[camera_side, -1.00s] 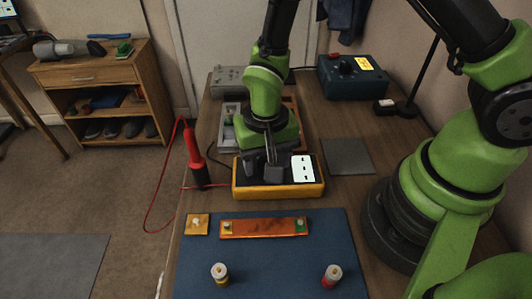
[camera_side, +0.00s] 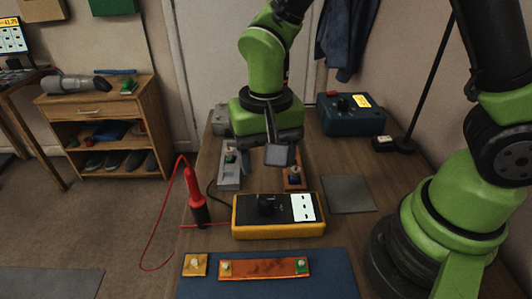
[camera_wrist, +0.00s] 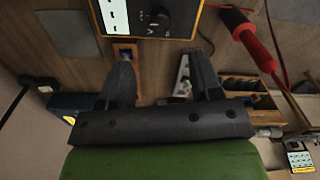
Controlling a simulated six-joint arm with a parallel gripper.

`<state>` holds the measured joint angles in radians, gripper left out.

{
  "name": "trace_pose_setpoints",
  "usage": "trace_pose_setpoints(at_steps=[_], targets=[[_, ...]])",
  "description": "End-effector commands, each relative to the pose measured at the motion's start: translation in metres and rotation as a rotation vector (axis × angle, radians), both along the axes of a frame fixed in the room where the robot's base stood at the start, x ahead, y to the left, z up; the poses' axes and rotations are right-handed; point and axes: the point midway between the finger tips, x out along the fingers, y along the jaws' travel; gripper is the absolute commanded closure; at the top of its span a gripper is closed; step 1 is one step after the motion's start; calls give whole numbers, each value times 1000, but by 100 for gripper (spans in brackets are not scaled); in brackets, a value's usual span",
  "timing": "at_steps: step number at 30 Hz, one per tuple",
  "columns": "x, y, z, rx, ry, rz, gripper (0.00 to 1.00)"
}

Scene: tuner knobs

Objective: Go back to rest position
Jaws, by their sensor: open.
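My gripper (camera_side: 278,155) hangs in the air above and behind the yellow meter box (camera_side: 278,229), apart from it. In the wrist view my gripper (camera_wrist: 162,72) shows two dark fingers spread apart with nothing between them. The meter's black knob (camera_side: 267,204) stands on its top face, left of a white panel with dark marks (camera_side: 303,207). The knob also shows in the wrist view (camera_wrist: 160,20), beyond the fingertips.
Behind the meter, a grey tray (camera_side: 230,172) and a brown strip (camera_side: 294,178) are partly hidden. A red probe (camera_side: 195,187) with a cable stands left. A blue box (camera_side: 351,115) is at back right, a grey pad (camera_side: 347,194) right, and a blue mat (camera_side: 335,278) with an orange strip (camera_side: 264,269) in front.

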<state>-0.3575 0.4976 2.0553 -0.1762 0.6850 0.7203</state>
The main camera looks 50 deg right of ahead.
Motion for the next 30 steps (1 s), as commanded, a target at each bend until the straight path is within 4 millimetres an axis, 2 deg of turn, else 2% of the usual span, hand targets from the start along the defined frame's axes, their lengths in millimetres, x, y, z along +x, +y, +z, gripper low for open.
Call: trace_pose_setpoints(at_steps=[5,8,11,15,21,27,30], targets=[[0,-3,8,10,-16,1,41],[-2,-10,30,34,-62,6,41],[-9,-21,62,69,-137,20,41],[-30,-40,105,110,-260,49,41],[-71,-59,147,135,-444,102,41],[-104,-68,164,128,-588,153,41],[-112,-69,166,122,-626,170,41]])
